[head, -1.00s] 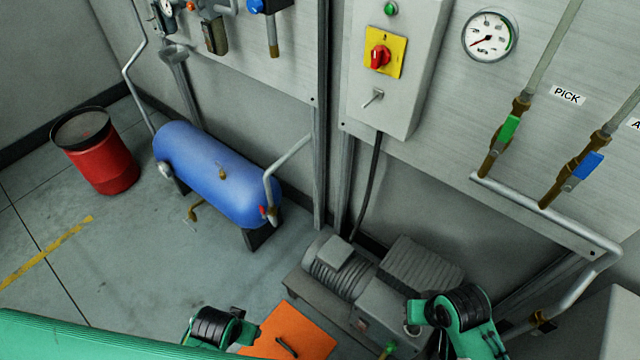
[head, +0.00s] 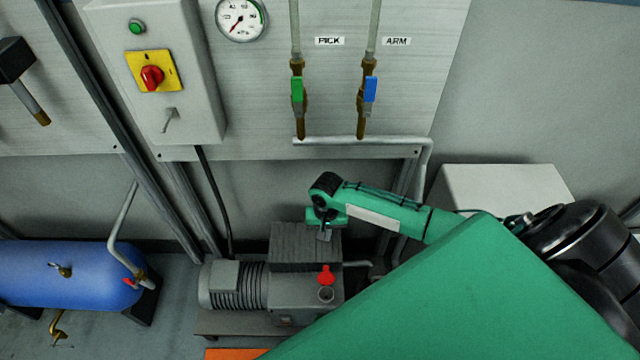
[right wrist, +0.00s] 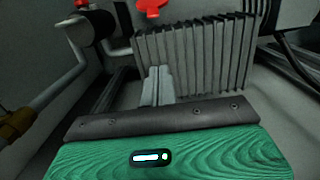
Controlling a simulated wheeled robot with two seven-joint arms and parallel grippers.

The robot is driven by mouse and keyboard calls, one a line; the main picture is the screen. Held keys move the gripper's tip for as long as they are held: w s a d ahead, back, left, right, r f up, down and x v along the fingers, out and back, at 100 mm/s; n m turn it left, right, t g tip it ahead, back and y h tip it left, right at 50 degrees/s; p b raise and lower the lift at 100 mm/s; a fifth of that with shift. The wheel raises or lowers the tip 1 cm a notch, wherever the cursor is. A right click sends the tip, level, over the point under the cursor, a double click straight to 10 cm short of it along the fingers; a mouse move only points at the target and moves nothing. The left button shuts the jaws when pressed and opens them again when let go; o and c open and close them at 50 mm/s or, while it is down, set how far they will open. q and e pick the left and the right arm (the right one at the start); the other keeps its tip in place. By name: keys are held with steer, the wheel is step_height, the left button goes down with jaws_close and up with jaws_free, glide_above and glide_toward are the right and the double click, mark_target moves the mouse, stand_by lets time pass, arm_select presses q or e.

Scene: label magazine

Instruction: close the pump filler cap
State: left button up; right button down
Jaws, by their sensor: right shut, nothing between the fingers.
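The grey pump (head: 305,290) stands on the floor against the wall. Its red filler cap (head: 326,274) stands up, open, behind the round filler neck (head: 326,294), whose mouth is uncovered. My right gripper (head: 324,236) is over the pump's finned block, behind the cap and apart from it. Its fingers are shut and empty. In the right wrist view the shut fingers (right wrist: 157,86) show in front of the fins, and the red cap (right wrist: 151,8) is cut by the top edge. My left gripper is out of view.
The finned block (right wrist: 195,55) lies close to the right fingers. A grey pipe (head: 355,141) and valves are on the panel above. A blue tank (head: 70,275) stands at left, a white box (head: 505,190) at right. My green body covers the lower right.

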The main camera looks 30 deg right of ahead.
mark_target(325, 256)
steer(key=f, duration=0.6)
steer(key=f+b, duration=0.1)
steer(key=f, duration=0.1)
steer(key=shift+s+a+f, duration=0.2)
steer(key=shift+s+f, duration=0.1)
steer(key=shift+f, duration=0.1)
steer(key=shift+s+a+r+p, duration=0.25)
steer(key=shift+s+a, duration=0.1)
steer(key=shift+s, duration=0.2)
steer(key=shift+s+a+r+p, duration=0.2)
steer(key=shift+s+a+p, duration=0.1)
steer(key=shift+s, duration=0.25)
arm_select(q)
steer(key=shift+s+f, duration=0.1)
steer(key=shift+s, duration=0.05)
arm_select(e)
steer(key=shift+s+a+r, duration=0.2)
steer(key=shift+s+a, duration=0.1)
steer(key=shift+s, duration=0.2)
